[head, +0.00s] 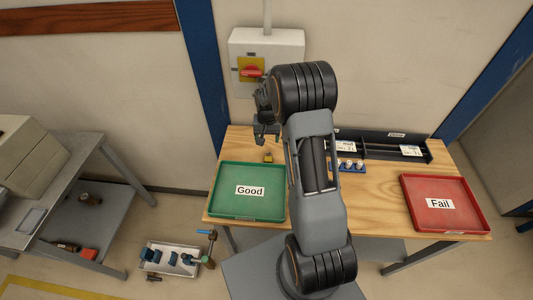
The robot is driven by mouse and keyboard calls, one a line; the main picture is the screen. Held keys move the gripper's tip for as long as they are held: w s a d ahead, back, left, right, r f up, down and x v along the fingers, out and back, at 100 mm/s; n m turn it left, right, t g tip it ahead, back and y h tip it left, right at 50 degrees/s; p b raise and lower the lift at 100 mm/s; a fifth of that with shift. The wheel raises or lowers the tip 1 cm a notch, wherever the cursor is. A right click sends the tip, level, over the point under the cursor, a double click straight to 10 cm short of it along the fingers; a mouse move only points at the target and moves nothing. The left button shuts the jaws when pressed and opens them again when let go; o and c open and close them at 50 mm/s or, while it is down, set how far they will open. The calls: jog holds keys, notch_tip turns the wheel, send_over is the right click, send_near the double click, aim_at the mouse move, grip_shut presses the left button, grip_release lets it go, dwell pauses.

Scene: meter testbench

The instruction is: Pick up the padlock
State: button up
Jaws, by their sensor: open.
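A small brass-yellow object (268,156), which looks like the padlock, is on the wooden table just behind the green tray. It is too small to make out its shackle. My gripper (265,143) points down above and slightly behind it in the picture, with its jaws open and nothing seen between them. I cannot tell the exact height gap between the fingertips and the padlock.
The green "Good" tray (235,211) is in front, and the red "Fail" tray (420,224) is at the right. A dark bin rack (427,151) lines the table's back. A wall box with a red switch (252,72) stands behind my gripper.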

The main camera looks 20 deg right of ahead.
aim_at(268, 158)
jog(key=f+b, duration=0.2)
jog(key=f, duration=0.2)
jog(key=f+b, duration=0.2)
jog(key=f, duration=0.2)
jog(key=f+b, duration=0.2)
jog(key=f, duration=0.3)
jog(key=shift+d, duration=0.35)
jog(key=shift+r, duration=0.1)
jog(key=c, duration=1)
